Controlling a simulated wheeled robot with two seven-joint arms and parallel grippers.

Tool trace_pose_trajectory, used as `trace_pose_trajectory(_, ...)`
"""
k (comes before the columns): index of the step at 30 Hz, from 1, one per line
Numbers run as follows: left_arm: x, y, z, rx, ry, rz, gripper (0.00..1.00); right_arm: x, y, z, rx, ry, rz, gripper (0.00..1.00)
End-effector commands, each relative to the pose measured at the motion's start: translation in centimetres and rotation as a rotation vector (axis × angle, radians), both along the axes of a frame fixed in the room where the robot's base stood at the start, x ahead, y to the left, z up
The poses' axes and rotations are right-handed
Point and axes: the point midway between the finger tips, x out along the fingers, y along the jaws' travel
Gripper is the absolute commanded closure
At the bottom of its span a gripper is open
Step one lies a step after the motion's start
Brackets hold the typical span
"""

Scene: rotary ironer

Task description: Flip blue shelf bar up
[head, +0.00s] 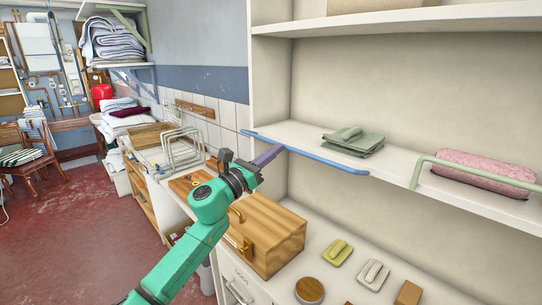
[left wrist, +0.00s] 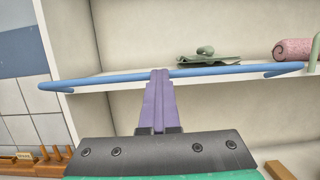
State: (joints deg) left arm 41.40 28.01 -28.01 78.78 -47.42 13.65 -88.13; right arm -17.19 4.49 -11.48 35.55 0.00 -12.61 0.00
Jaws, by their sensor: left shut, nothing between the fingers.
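The blue shelf bar (head: 320,158) runs along the front edge of the middle shelf (head: 395,165), about level with the shelf board, its ends bent back toward the shelf. In the left wrist view the bar (left wrist: 105,78) crosses the picture from side to side. My left gripper (head: 282,148) has its purple fingers shut and empty. In the left wrist view its fingertips (left wrist: 160,73) overlap the bar near its middle; whether they touch it I cannot tell. My right gripper is not in view.
On the shelf lie a folded green cloth (head: 353,140) and a pink rolled towel (head: 487,172) behind a raised green bar (head: 470,168). Below stand a wooden box (head: 265,235), brushes (head: 373,274) and a round tin (head: 309,290). A wire rack (head: 180,147) stands left.

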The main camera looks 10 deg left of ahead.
Motion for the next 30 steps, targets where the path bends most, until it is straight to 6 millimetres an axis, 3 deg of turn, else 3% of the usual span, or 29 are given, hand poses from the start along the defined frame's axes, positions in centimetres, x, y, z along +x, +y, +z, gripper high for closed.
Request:
trace_pose_trajectory(17,1.9,-1.2,5.0,0.001,-0.003,-0.001,1.00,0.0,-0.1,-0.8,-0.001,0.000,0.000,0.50)
trace_pose_trajectory(30,2.0,-1.3,5.2,0.000,-0.001,-0.002,1.00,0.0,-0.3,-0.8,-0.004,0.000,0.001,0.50)
